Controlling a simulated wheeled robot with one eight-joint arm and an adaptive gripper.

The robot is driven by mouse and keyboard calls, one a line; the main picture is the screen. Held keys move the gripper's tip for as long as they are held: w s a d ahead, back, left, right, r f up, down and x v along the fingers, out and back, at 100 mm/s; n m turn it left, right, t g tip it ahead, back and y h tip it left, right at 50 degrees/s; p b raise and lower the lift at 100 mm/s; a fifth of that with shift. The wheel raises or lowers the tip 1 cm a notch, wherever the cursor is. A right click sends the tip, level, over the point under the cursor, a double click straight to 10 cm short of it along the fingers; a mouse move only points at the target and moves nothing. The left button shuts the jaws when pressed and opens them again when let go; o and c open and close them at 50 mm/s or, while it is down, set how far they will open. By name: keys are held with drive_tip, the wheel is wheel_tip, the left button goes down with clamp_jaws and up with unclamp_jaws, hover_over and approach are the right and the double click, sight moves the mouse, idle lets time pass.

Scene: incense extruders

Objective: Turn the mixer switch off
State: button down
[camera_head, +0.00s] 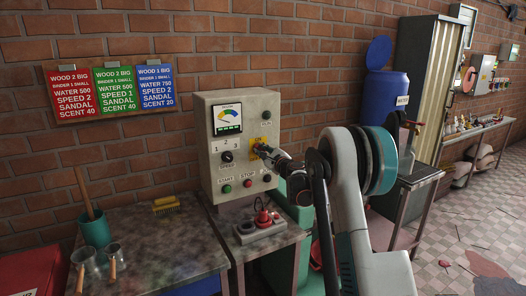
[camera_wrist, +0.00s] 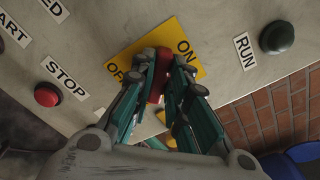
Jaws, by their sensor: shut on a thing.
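The grey control box (camera_head: 213,160) is on the brick wall side, above a small table. In the wrist view a yellow plate (camera_wrist: 164,36) on its face carries the words ON and OFF. The red switch handle (camera_wrist: 156,88) stands on this plate, partly hidden by the fingers. My gripper (camera_head: 260,150) is at the right part of the box face. In the wrist view my gripper (camera_wrist: 163,68) is shut on the red handle, with one finger on each side. I cannot tell which setting the handle points to.
A power strip (camera_head: 258,230) with plugs lies below the box.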

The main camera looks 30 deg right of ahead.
drive_tip(key=shift+a+f+n+p, duration=0.1)
drive_tip(key=shift+f+n+p, duration=0.05)
drive_tip(key=shift+n, duration=2.15)
drive_tip(key=shift+f+n+p, duration=0.1)
drive_tip(key=shift+n+p, duration=0.05)
drive_tip(key=shift+n, duration=2.15)
drive_tip(key=c, duration=1.6)
unclamp_jaws()
drive_tip(key=shift+o, duration=0.2)
drive_tip(key=s, duration=1.2)
drive_tip(key=shift+d, duration=0.2)
